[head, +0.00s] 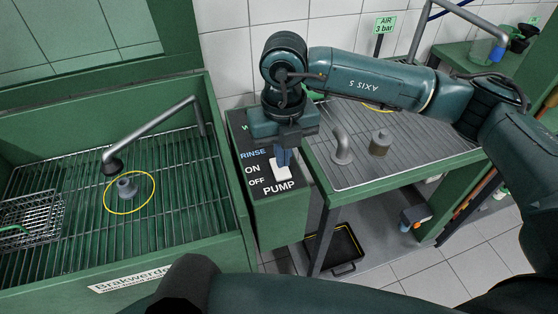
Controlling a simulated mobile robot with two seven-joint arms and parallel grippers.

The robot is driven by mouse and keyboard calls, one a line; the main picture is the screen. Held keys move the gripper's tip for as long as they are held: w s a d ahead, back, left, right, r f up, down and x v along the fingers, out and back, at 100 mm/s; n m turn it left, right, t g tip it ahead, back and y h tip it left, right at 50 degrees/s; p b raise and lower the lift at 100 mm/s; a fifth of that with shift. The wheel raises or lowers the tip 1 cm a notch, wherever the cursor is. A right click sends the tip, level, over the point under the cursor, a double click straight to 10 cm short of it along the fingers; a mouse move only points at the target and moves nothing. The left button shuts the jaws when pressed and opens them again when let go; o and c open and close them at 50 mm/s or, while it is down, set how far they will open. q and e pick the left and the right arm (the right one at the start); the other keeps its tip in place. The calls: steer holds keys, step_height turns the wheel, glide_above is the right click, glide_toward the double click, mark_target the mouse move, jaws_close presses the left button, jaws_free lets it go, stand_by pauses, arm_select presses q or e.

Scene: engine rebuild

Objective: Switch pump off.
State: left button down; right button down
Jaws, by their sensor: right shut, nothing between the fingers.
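The pump control panel (262,188) is a dark face on a green box between the wash basin and the draining table. It carries the words RINSE, ON, OFF and PUMP. A white switch piece (280,173) sits right of ON and OFF, above PUMP. My right gripper (283,160) comes down over the panel from above. My left gripper does not show.
The green wash basin (228,246) at left has a grate, a spout (152,135), a wire basket (30,222) and a small grey part (126,188) inside a yellow ring.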

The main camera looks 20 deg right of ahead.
mark_target(282, 173)
step_height(282, 173, up, 4)
steer(key=shift+r+p, duration=0.25)
steer(key=shift+p, duration=0.75)
